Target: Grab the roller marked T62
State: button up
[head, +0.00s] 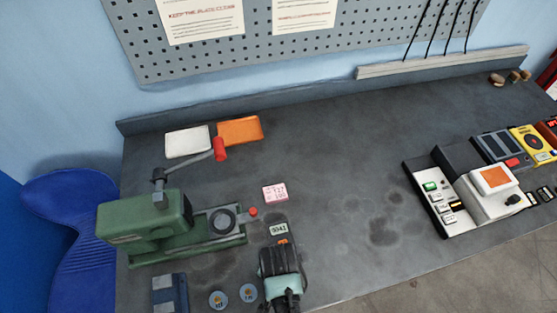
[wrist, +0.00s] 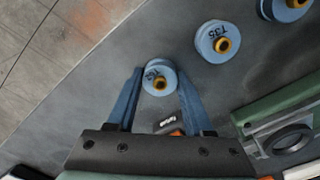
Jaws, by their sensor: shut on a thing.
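In the wrist view my gripper (wrist: 160,76) is shut on a light blue roller (wrist: 152,66) with a brass-coloured hub. Its blue fingers touch it on both sides. Its marking is small and turned, and looks like T62, though I cannot read it fully. A second blue roller, marked T35 (wrist: 208,30), lies to its upper right, and a third roller (wrist: 276,11) is cut off at the picture's top. In the head view my gripper (head: 286,291) is at the bench's front edge and hides the held roller; two blue rollers (head: 218,291) (head: 249,286) lie to its left.
A green press (head: 130,220) with a red-knobbed lever stands left on the bench (head: 345,180). A dark item with a 0041 label (head: 278,231) lies by my gripper. White (head: 187,142) and orange trays (head: 240,131) are behind; instruments (head: 470,205) stand right.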

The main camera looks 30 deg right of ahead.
grip_shut()
